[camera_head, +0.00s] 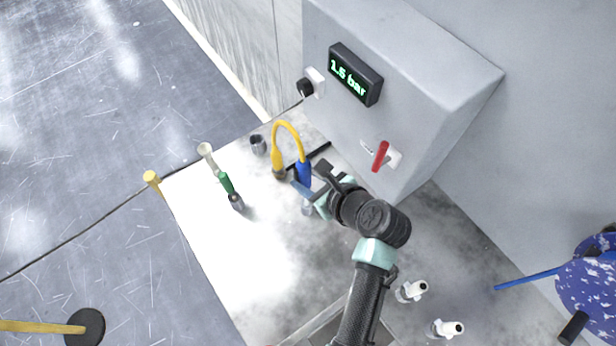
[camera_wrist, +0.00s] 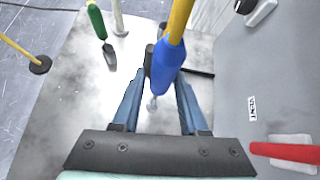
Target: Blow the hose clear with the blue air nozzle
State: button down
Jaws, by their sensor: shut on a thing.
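The blue air nozzle (camera_head: 304,171) stands roughly upright near the front of the grey cabinet, with a yellow hose (camera_head: 289,127) arching from its top to a yellow-orange fitting (camera_head: 277,160). In the wrist view the blue nozzle (camera_wrist: 168,68) is between the two blue fingers, with the yellow hose (camera_wrist: 180,18) rising from it. My gripper (camera_head: 305,187) is shut on the blue nozzle; it also shows in the wrist view (camera_wrist: 160,88). A small pale tip (camera_wrist: 152,103) shows below the nozzle. Whether it touches the surface is unclear.
The cabinet (camera_head: 425,75) carries a display (camera_head: 354,75) reading 1.5 bar and a red lever (camera_head: 380,156). White fittings (camera_head: 412,290) stand at lower right. The pale tabletop (camera_head: 225,255) is clear at left front.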

notch_tip(320, 180, down, 9)
jog(key=b, duration=0.6)
jog(key=shift+b, duration=0.3)
dwell(0.4)
jog(key=shift+c, duration=1.8)
grip_release()
